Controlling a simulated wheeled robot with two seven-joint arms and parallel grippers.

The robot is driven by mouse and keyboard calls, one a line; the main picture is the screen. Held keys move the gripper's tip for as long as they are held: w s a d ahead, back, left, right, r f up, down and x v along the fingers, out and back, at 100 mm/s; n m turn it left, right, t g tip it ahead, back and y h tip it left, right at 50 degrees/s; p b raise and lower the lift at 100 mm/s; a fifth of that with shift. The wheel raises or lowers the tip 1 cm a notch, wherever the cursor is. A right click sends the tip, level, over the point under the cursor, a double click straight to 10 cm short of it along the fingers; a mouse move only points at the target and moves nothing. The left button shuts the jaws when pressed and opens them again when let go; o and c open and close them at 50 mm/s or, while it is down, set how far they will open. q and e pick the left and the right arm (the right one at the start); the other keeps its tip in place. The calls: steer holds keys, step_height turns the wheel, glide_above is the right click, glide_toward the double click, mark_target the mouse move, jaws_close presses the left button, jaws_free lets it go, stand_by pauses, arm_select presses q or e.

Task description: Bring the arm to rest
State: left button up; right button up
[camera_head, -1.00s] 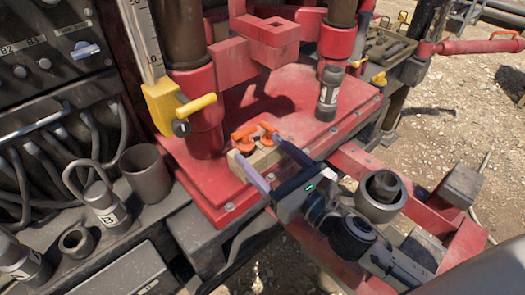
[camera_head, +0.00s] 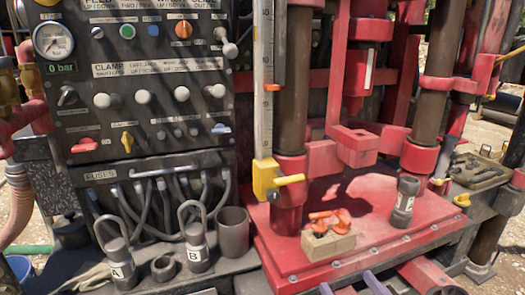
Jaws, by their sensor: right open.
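My right gripper (camera_head: 349,287) shows only by its two fingertips at the bottom edge of the head view. The fingers are apart with nothing visible between them. The rest of that arm is out of the picture. The fingertips are below and apart from a small tan block (camera_head: 329,246) with orange pieces (camera_head: 327,222) on top, which sits on the red deck (camera_head: 290,258). My left gripper is not in view.
A control panel (camera_head: 150,75) with knobs and a gauge stands at the left. Canisters A (camera_head: 120,268) and B (camera_head: 196,250) and a dark cup (camera_head: 233,232) stand below it. A dark labelled cylinder (camera_head: 404,202) stands on the deck near red posts.

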steer(key=s+d+f+m+g+h, duration=0.1)
steer(key=s+f+m+g, duration=0.15)
steer(key=f+m, duration=0.65)
steer(key=s+d+f+m+g+h, duration=0.1)
steer(key=s+f+m+g, duration=0.15)
steer(key=f+m, duration=0.6)
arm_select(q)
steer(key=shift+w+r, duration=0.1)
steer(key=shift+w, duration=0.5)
arm_select(e)
steer(key=s+a+f+m+g, duration=0.2)
steer(key=s+f+m+g, duration=0.2)
steer(key=s+f+m, duration=0.7)
steer(key=s+m, duration=0.2)
steer(key=m, duration=0.6)
steer(key=shift+s+a+f+m, duration=0.15)
steer(key=shift+s+a+m, duration=0.1)
steer(key=shift+a+m, duration=0.1)
